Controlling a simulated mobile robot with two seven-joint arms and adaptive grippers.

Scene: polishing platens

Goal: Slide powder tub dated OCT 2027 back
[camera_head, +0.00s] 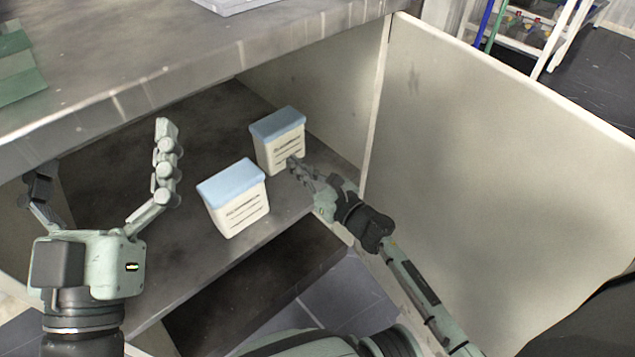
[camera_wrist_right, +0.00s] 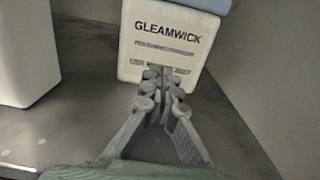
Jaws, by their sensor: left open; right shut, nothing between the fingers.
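Two white powder tubs with blue lids stand upright on the shelf inside an open cabinet. The right-hand, farther tub (camera_head: 277,146) shows a GLEAMWICK label in the right wrist view (camera_wrist_right: 165,38); its date line is partly covered by my fingers and I cannot read it fully. The nearer tub (camera_head: 236,203) stands to its left; it shows only in part in the right wrist view (camera_wrist_right: 25,55). My right gripper (camera_head: 294,165) is shut and empty, its fingertips at the lower front of the farther tub, seemingly touching it. My left gripper (camera_head: 105,150) is open and empty, left of the tubs.
The dark shelf (camera_head: 120,165) has bare room behind and left of the tubs. The cabinet's right wall (camera_head: 335,85) is close to the farther tub. An open door panel (camera_head: 480,160) stands at right. The counter top (camera_head: 130,60) overhangs the shelf.

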